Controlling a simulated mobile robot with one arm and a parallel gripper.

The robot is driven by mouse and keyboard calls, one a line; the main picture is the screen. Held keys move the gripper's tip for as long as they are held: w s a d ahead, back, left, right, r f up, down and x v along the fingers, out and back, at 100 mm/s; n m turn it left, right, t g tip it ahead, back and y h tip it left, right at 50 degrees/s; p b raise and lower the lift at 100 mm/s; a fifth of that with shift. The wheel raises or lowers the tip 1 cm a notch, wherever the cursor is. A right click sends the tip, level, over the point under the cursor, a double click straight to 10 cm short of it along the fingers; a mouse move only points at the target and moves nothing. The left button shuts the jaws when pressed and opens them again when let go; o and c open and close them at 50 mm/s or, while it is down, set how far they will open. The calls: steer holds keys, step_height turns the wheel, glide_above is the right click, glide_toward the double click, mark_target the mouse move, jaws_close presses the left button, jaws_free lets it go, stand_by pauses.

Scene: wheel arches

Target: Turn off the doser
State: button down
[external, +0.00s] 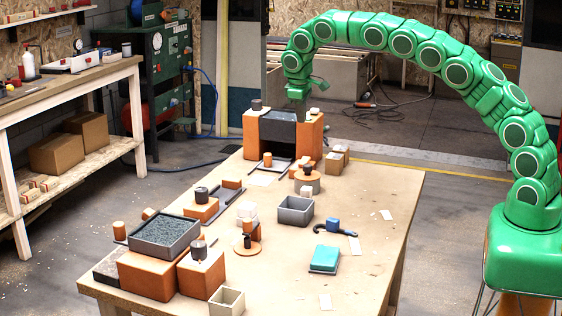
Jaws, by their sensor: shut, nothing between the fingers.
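My green segmented arm arches in from the right, and my gripper (298,98) points down at the far end of the table. It is shut and empty, just above or touching the top of an orange block machine with a dark grey hopper-like middle (278,131). This may be the doser; no label shows. Its switch cannot be made out, and the gripper covers part of its top. A small dark knob (256,104) stands on its left block and a pale piece (314,113) on its right block.
Small boxes (334,163) stand right of the machine. The table's right side is mostly clear.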

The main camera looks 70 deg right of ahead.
mark_target(303, 161)
steer(key=x, duration=1.3)
steer(key=shift+d+f, duration=0.1)
steer(key=shift+f, duration=0.25)
steer(key=shift+f, duration=0.1)
steer(key=shift+d+f+y, duration=0.15)
steer(key=shift+y, duration=0.25)
steer(key=shift+a, duration=0.2)
steer(key=shift+a+f, duration=0.1)
steer(key=shift+a, duration=0.6)
